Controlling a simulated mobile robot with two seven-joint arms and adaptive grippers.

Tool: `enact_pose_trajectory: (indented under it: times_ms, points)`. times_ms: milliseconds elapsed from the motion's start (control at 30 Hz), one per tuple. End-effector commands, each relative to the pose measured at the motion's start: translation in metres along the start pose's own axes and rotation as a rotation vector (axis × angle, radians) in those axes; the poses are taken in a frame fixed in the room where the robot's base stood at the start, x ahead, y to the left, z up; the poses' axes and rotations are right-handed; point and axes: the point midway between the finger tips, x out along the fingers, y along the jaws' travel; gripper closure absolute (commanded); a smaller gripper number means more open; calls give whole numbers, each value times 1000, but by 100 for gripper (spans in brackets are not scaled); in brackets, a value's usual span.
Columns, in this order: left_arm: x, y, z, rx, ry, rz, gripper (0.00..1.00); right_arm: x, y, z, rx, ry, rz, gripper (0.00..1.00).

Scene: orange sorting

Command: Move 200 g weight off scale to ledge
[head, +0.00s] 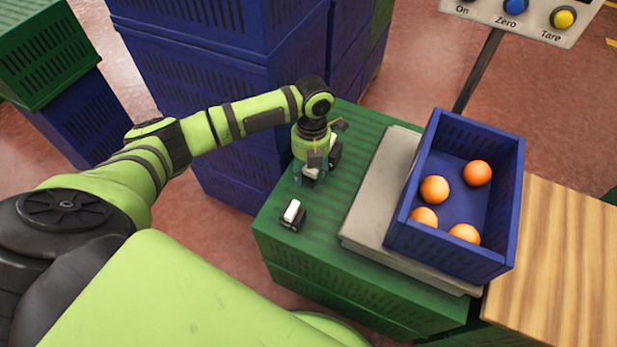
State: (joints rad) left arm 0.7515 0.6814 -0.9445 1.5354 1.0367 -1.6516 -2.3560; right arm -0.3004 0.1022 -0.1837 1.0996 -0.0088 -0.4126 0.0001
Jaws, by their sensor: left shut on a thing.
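My left gripper (311,172) points down over the green ledge (270,232), left of the scale (372,200). It is shut on a small, mostly hidden thing with a pale part, seemingly a weight; no marking can be read. A black weight with a white top (293,214) stands on the ledge nearer to me, apart from the gripper. A dark shape beside the fingers may be another weight or a gripper part. The scale's grey plate bears a blue crate (404,232); no weight shows on its bare part. My right gripper is out of view.
Several oranges (435,189) lie in the blue crate. A wooden surface (556,265) is at right. The scale's button panel (520,12) stands on a post behind. Stacked blue crates (215,75) rise behind my left arm. The ledge's near-left part is mostly clear.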

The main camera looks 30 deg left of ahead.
Motion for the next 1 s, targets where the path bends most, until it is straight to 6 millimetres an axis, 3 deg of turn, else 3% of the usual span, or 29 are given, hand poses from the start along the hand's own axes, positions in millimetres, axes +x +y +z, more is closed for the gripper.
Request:
enact_pose_trajectory:
  times_ms: [200, 567, 600, 633, 1000]
  points:
    - [31, 0, 2, -1, 2, 2, 100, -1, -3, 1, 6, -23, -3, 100]
    - [34, 0, 3, 0, 1, 0, 100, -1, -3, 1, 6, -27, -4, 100]
    - [34, 0, 3, 0, 1, 1, 45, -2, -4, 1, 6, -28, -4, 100]
    - [34, 0, 3, 0, 1, 1, 33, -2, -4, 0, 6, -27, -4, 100]
    - [32, 0, 3, -1, 1, 1, 32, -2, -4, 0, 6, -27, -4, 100]
